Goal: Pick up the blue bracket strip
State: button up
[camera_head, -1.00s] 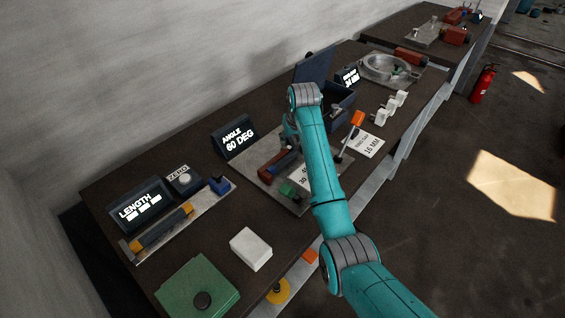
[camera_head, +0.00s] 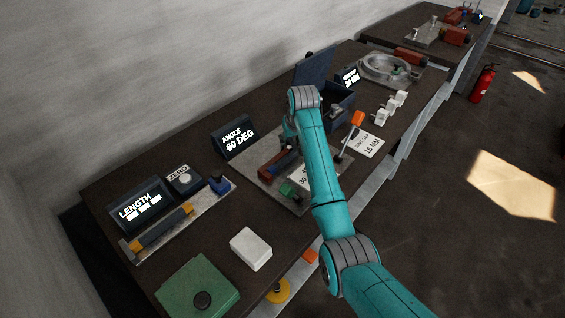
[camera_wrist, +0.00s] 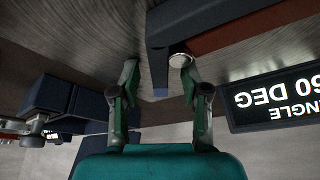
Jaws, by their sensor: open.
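A dark blue bent strip (camera_wrist: 158,72), which looks like the blue bracket strip, shows in the wrist view. One leg runs off to the upper right and the other points down, ending in a lighter blue face. My gripper (camera_wrist: 156,63) is open, with one finger on each side of the downward leg. I cannot tell whether either finger touches it. In the head view my arm hides most of the gripper and strip, above the grey bender plate (camera_head: 303,207). A red-brown bar (camera_wrist: 240,35) lies beside the strip.
The angle display (camera_head: 235,138) reads 60 DEG and stands close behind the plate. An open dark blue box (camera_head: 340,107) is beyond the arm. A white block (camera_head: 251,249) and green case (camera_head: 197,287) are nearer. Bare bench top lies left of the plate.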

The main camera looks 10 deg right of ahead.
grip_shut()
jog(key=shift+r, duration=0.1)
